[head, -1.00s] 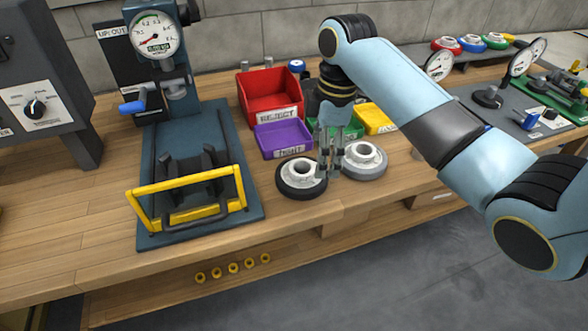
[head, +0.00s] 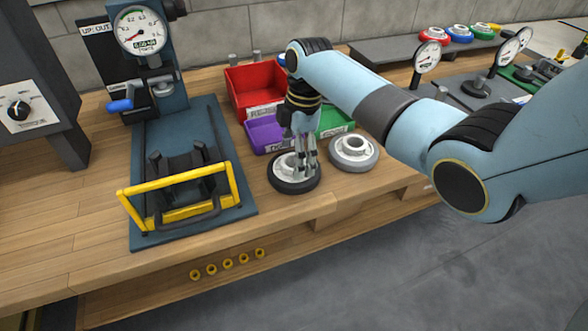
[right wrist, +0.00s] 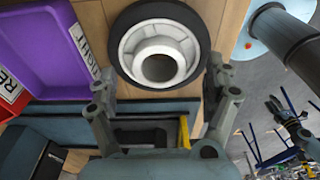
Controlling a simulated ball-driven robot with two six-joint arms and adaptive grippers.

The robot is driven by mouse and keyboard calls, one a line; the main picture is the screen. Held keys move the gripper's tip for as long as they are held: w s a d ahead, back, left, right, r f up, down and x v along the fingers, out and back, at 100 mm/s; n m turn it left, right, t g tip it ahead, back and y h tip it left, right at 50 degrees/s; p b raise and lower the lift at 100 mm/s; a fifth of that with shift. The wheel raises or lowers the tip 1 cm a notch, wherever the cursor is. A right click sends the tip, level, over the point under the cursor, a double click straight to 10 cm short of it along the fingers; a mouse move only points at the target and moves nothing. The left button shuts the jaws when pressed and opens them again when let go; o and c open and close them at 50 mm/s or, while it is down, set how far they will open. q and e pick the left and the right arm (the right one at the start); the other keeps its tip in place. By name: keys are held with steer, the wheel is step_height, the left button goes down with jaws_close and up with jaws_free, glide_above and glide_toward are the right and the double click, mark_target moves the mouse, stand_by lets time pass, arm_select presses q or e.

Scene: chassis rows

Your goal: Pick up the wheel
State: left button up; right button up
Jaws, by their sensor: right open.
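The wheel with a black tyre and white hub (head: 282,170) lies flat on the wooden bench, in front of the purple bin. It also shows in the right wrist view (right wrist: 160,50), lying just beyond the fingertips. A second wheel, grey with a white hub (head: 353,151), lies to its right. My right gripper (head: 304,172) points down over the right part of the black-tyred wheel and partly hides it. Its fingers are apart with nothing between them in the right wrist view (right wrist: 160,80); contact with the wheel cannot be told.
A press with a gauge (head: 140,31) and a yellow guard frame (head: 180,212) stands to the left. The red bin (head: 250,88), purple bin (head: 263,134) and green bin (head: 334,121) are close behind the wheels. The bench's front edge is near.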

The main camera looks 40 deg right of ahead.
steer(key=shift+f, duration=0.75)
steer(key=c, duration=1.5)
steer(key=shift+c, duration=0.6)
steer(key=shift+r, duration=0.15)
